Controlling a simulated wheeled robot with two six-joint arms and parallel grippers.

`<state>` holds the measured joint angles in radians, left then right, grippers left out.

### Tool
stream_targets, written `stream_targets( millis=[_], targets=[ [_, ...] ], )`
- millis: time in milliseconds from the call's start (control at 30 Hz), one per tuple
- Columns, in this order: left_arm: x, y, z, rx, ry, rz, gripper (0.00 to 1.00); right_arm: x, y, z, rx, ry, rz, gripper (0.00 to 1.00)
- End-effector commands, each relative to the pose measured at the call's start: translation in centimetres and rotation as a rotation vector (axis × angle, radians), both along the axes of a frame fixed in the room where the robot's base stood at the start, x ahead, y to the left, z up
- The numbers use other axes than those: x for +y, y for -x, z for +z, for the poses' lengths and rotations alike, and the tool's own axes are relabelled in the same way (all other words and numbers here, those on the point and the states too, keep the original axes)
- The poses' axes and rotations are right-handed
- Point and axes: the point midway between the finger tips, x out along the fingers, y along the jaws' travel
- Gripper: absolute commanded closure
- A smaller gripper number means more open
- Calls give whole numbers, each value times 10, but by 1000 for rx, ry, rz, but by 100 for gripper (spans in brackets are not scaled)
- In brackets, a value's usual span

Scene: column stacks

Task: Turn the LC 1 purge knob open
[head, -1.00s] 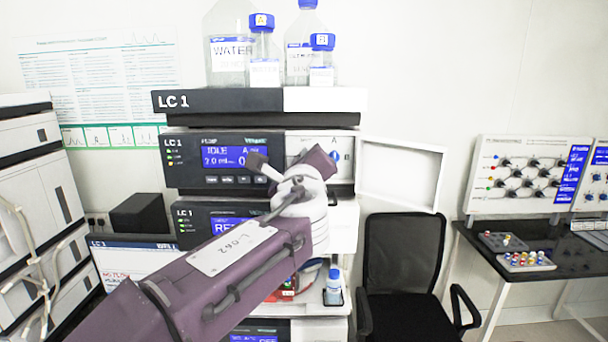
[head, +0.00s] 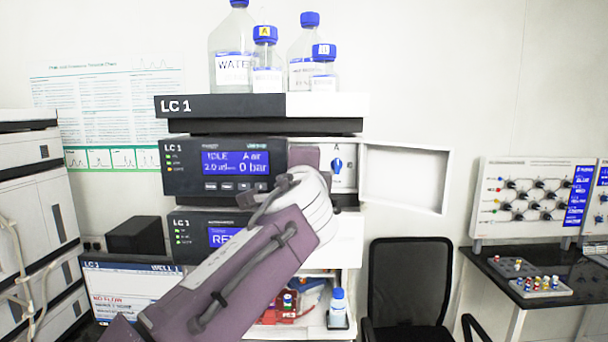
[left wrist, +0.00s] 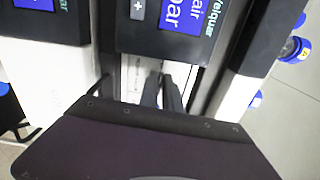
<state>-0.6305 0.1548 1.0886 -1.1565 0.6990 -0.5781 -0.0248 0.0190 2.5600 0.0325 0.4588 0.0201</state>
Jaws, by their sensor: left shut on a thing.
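The LC 1 pump module (head: 215,168) shows "IDLE" and 0 bar on its blue screen. Its white door (head: 404,178) stands open to the right, baring a white panel. A blue knob (head: 337,163) shows on this panel, just right of my left gripper (head: 305,158) and apart from it. My left gripper reaches the panel's left part, its body hiding the fingertips in the head view. In the left wrist view, its dark fingers (left wrist: 162,90) are close together at the white panel, shut on the purge knob, which is mostly hidden between them. My right gripper is not in view.
Capped solvent bottles (head: 266,68) stand on the stack's top tray (head: 220,107). The autosampler module (head: 200,236) is below the pump.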

Motion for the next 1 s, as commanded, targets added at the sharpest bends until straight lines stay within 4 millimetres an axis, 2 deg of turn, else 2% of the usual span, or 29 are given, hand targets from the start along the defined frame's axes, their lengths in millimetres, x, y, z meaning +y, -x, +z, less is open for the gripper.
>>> stream_targets(
  millis=[667, 700, 767, 1000],
  targets=[
    [0, 0, -2, 4, 56, 2, 100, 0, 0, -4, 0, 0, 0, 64],
    [0, 0, -2, 4, 56, 2, 86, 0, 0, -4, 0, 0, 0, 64],
    [0, 0, -2, 3, 56, 2, 70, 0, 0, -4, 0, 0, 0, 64],
    [0, 0, -1, 2, 56, 1, 70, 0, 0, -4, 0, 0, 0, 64]
  ],
)
